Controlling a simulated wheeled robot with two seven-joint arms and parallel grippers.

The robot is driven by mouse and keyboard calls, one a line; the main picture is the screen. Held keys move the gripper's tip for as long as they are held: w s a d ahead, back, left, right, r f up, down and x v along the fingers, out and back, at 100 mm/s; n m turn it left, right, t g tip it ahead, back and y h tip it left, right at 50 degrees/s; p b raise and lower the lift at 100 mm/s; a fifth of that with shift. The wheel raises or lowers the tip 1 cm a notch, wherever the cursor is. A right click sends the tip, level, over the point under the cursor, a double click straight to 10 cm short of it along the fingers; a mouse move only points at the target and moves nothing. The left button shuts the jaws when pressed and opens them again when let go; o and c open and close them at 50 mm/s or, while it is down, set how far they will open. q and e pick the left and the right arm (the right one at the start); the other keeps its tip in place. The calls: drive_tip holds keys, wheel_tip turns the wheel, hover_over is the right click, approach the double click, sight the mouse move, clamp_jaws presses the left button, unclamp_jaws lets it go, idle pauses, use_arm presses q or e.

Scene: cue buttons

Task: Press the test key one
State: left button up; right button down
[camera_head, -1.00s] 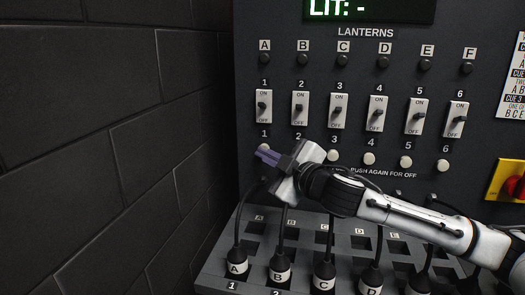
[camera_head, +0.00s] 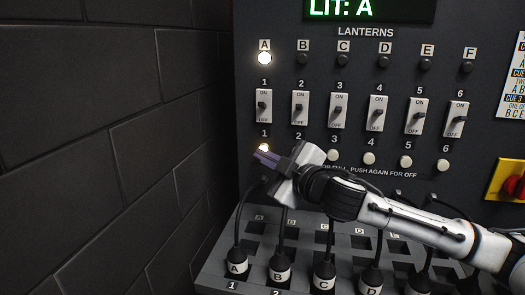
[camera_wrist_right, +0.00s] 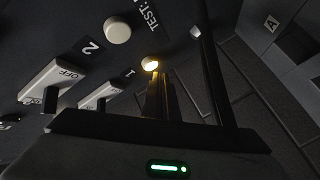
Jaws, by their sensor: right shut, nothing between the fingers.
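Test key one (camera_head: 263,148) is a small round button under the number 1 on the dark panel, and it glows warm white. It also glows in the right wrist view (camera_wrist_right: 150,64). My right gripper (camera_head: 265,156) is shut and empty, its fingertips at the key and covering its lower part. In the wrist view the finger ends reach the lit key; whether they still press on it I cannot tell. Lantern A (camera_head: 264,58) is lit, and the display (camera_head: 368,10) reads "LIT: A". My left gripper is not in view.
Other pale test keys (camera_head: 369,158) run to the right, unlit. A row of on/off switches (camera_head: 300,107) sits above them. Below, several plugs (camera_head: 238,263) with cables stand on a sloped ledge. A dark block wall (camera_head: 120,130) is close on the left.

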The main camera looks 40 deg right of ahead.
drive_tip(key=shift+s+a, duration=0.95)
drive_tip(key=shift+a, duration=0.2)
drive_tip(key=shift+s+a, duration=0.95)
drive_tip(key=shift+a, duration=0.15)
